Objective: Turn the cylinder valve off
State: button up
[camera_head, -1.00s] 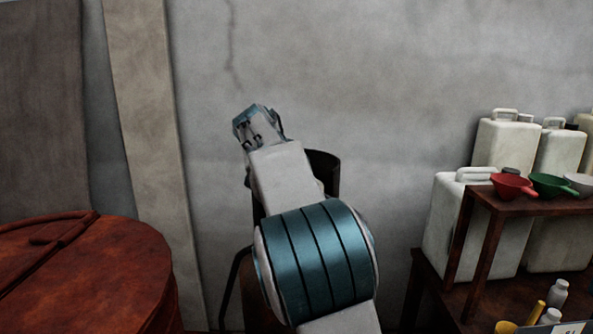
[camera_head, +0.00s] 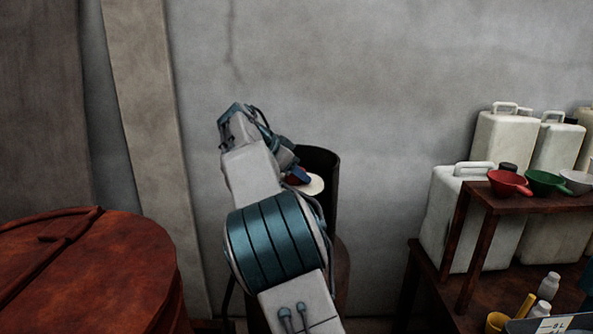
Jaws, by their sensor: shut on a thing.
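The cylinder (camera_head: 342,275) stands against the wall behind my arm, with a dark curved collar (camera_head: 322,160) around its top. A small red part (camera_head: 292,180), which looks like the valve's handwheel, and a pale round piece (camera_head: 314,186) show inside the collar opening. My arm rises from the bottom, and its wrist bends over to the right and down. My gripper (camera_head: 298,174) is at the red part and shut on the valve. My wrist and forearm hide much of the valve and the front of the cylinder, so the exact finger contact is unclear.
A large rusty-red lidded vat (camera_head: 75,270) stands at the left. At the right, a brown shelf (camera_head: 470,215) holds white jerrycans (camera_head: 500,140) and red (camera_head: 508,184) and green (camera_head: 548,182) funnels. The wall above my arm is clear.

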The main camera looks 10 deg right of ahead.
jog(key=shift+c, duration=0.2)
jog(key=o, duration=1)
jog(key=p+v, duration=0.2)
jog(key=v, duration=1.2)
jog(key=shift+f, duration=0.1)
